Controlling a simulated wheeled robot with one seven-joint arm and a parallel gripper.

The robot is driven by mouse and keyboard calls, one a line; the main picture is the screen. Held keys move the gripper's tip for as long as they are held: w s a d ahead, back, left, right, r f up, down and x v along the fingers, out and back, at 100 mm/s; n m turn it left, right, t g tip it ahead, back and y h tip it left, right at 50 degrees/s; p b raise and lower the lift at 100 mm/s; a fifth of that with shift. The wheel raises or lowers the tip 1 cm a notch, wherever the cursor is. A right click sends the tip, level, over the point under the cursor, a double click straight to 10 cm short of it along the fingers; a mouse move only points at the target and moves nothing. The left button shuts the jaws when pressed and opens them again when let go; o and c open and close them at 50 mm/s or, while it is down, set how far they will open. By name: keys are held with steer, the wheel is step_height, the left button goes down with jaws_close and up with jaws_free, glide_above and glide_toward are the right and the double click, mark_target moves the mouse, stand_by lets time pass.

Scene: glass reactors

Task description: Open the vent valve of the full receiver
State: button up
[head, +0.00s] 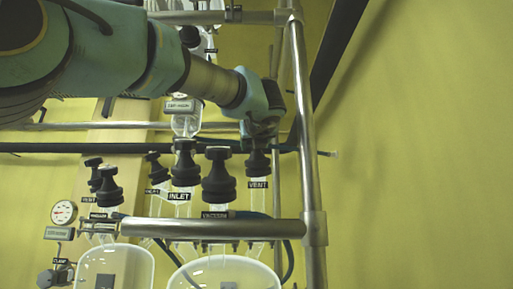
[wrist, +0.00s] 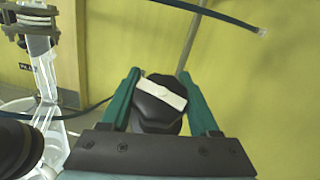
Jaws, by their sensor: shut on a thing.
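The black vent valve knob (head: 257,163), above a label reading VENT (head: 258,184), stands at the right end of the valve row over the right glass receiver (head: 228,272). My gripper (head: 260,138) reaches down onto this knob from above. In the wrist view the green fingers of my gripper (wrist: 160,88) are closed on both sides of the black knob (wrist: 158,118), which has a white bar across its top. The bar lies slightly tilted. The fill level of either receiver is cut off by the lower picture edge.
A valve labelled INLET (head: 185,165) and a large black valve (head: 218,178) stand left of the vent knob. A second receiver (head: 113,268) has its own valves. A metal frame post (head: 307,130) is close at the right, with a rail (head: 210,228) in front.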

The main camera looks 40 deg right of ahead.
steer(key=shift+w+n+t+y, duration=0.1)
steer(key=shift+n+t+y, duration=0.3)
steer(key=shift+n+y, duration=0.35)
steer(key=shift+a+n, duration=0.15)
steer(key=shift+n, duration=0.1)
steer(key=o, duration=1.4)
steer(key=shift+b+v, duration=0.55)
steer(key=shift+v, duration=3.15)
